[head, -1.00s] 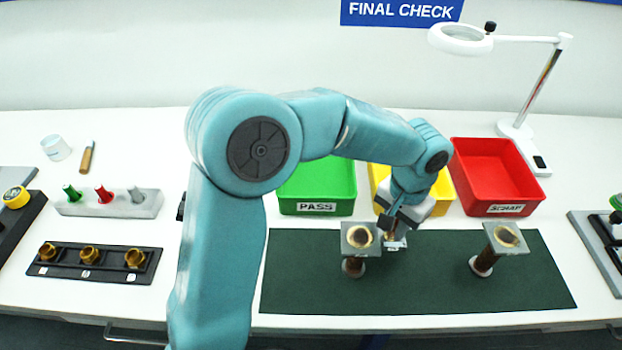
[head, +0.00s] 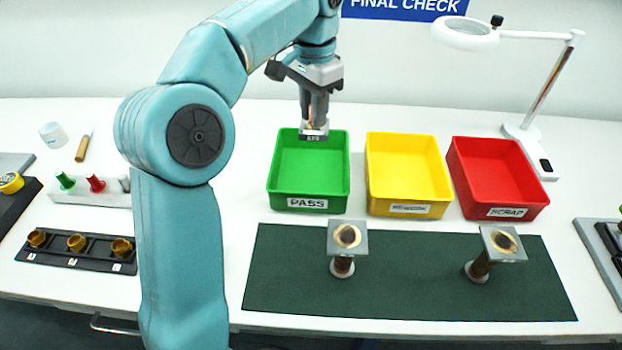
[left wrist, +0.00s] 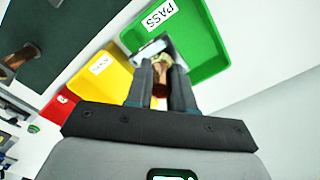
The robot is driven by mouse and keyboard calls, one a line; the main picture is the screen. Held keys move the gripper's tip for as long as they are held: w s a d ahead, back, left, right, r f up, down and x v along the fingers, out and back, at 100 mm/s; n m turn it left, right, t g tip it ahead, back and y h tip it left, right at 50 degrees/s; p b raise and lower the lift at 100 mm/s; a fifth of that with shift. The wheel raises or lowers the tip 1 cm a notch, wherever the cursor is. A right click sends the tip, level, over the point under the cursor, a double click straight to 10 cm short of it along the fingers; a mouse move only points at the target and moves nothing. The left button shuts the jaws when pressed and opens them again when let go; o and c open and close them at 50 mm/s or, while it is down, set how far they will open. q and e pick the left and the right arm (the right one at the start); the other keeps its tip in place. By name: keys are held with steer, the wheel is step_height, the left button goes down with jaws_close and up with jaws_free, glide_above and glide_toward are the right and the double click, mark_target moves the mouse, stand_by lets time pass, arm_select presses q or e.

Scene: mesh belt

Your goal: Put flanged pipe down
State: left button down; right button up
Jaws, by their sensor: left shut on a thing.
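My left gripper (head: 312,122) is above the green PASS bin (head: 283,170), shut on a flanged pipe (head: 313,135). Only a pale flange edge and a bit of copper-brown pipe show between the fingers. In the left wrist view the held flanged pipe (left wrist: 160,88) sits between the two dark fingers (left wrist: 161,90), with the green bin (left wrist: 205,40) behind it. Two more flanged pipes stand on the dark green mat (head: 410,290): one in the middle (head: 345,245), one at the right (head: 490,255), which looks tilted. My right gripper is not in view.
A yellow bin (head: 405,209) and a red SCRAP bin (head: 515,213) stand right of the green one. A magnifier lamp (head: 545,90) is at the back right. A black rack of brass fittings (head: 80,252) and a grey plug holder (head: 105,192) are at the left.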

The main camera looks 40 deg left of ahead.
arm_select(q)
steer(key=shift+s+a, duration=0.3)
steer(key=shift+a, duration=0.15)
step_height(320, 180, down, 19)
steer(key=b, duration=0.3)
steer(key=shift+f, duration=0.15)
steer(key=shift+w+a+f, duration=0.1)
steer(key=shift+w+f, duration=0.05)
steer(key=shift+f, duration=0.2)
steer(key=c, duration=1)
jaws_free()
